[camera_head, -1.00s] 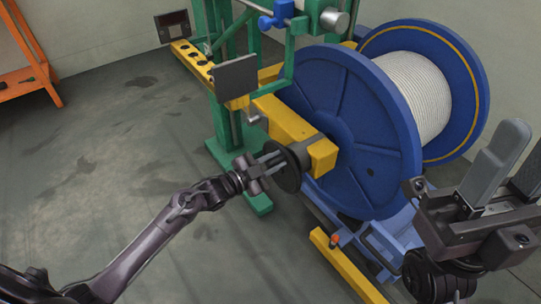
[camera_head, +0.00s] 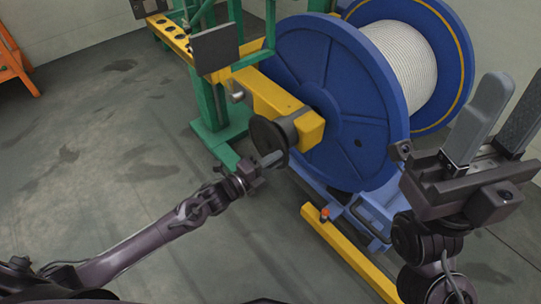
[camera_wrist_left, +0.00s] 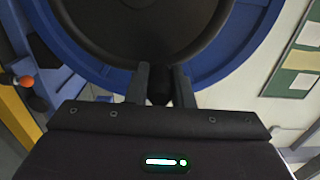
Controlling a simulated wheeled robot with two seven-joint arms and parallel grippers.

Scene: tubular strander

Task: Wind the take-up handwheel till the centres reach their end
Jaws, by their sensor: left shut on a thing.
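The take-up handwheel (camera_head: 265,132) is a dark round disc at the end of a yellow beam (camera_head: 283,108), in front of a large blue reel (camera_head: 335,95). My left gripper (camera_head: 272,158) is at the wheel's lower rim. In the left wrist view the wheel (camera_wrist_left: 145,28) fills the top, and the fingers (camera_wrist_left: 159,85) are shut on its dark handle (camera_wrist_left: 158,88). My right gripper (camera_head: 497,112) is at the right, its two grey fingers apart with nothing between them. The centres are hidden behind the beam and reel flange.
White rope (camera_head: 402,60) is wound on the reel. A green frame (camera_head: 208,105) carries a dark panel (camera_head: 215,48). A yellow floor rail (camera_head: 345,255) with an orange-red knob (camera_head: 325,213) lies below the reel. An orange rack (camera_head: 15,65) stands far left. The left floor is clear.

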